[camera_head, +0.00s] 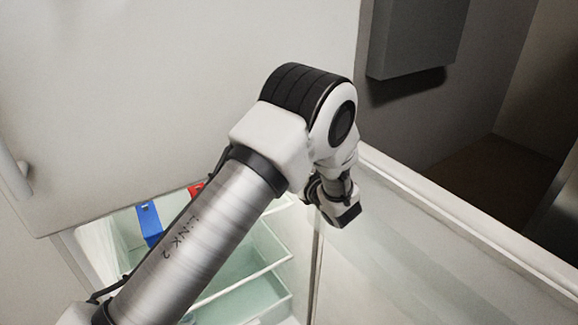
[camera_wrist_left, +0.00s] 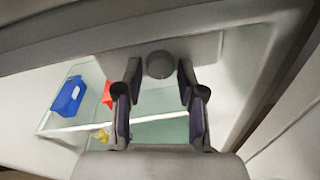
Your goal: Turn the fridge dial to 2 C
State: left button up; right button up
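The fridge dial (camera_wrist_left: 160,65) is a small round grey knob on a pale panel at the upper middle of the left wrist view. Its number markings cannot be read. My left gripper (camera_wrist_left: 159,82) is open, with one finger on each side of the dial in the picture. I cannot tell whether the fingers touch it. In the head view my left arm reaches across the open fridge (camera_head: 275,225), and its wrist is at the centre right. The dial does not show there. My right gripper is not in view.
Clear drawers or shelves (camera_head: 245,285) fill the fridge interior. A blue item (camera_head: 149,222) and a red item (camera_head: 196,189) are inside; the blue one (camera_wrist_left: 69,95) also shows at left in the wrist view. A grey box (camera_head: 415,38) hangs at the upper right.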

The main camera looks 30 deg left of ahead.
pick_arm(q)
jog(key=v, duration=0.7)
jog(key=shift+d, duration=0.25)
jog(key=shift+a, duration=0.1)
